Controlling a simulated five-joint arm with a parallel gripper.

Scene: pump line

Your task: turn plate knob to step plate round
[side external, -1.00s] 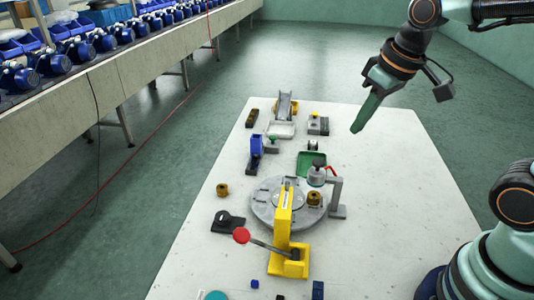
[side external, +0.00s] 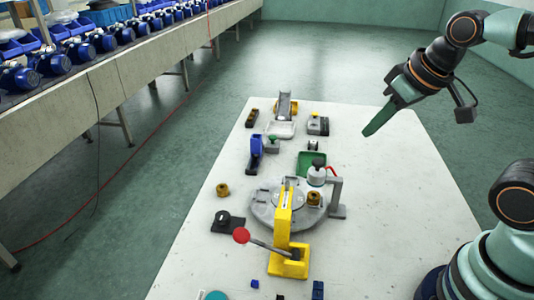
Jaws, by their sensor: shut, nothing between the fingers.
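The round grey plate (side external: 262,212) lies flat on the white table, partly hidden by a yellow lever press (side external: 284,215). A dark knob (side external: 223,219) on a flat black base sits at the plate's left front edge; I cannot tell for sure that it is the plate knob. A brass-coloured part (side external: 314,198) stands on the plate's right side. My gripper (side external: 367,133) is shut and empty, its green fingers pointing down and left. It hangs above the table's right side, well apart from the plate and knob.
The press has a lever with a red ball (side external: 241,235) reaching left. A grey post with a round head (side external: 317,174) stands at the plate's right. A green tray (side external: 311,162) and a blue block (side external: 256,145) lie behind. The table's right side is clear.

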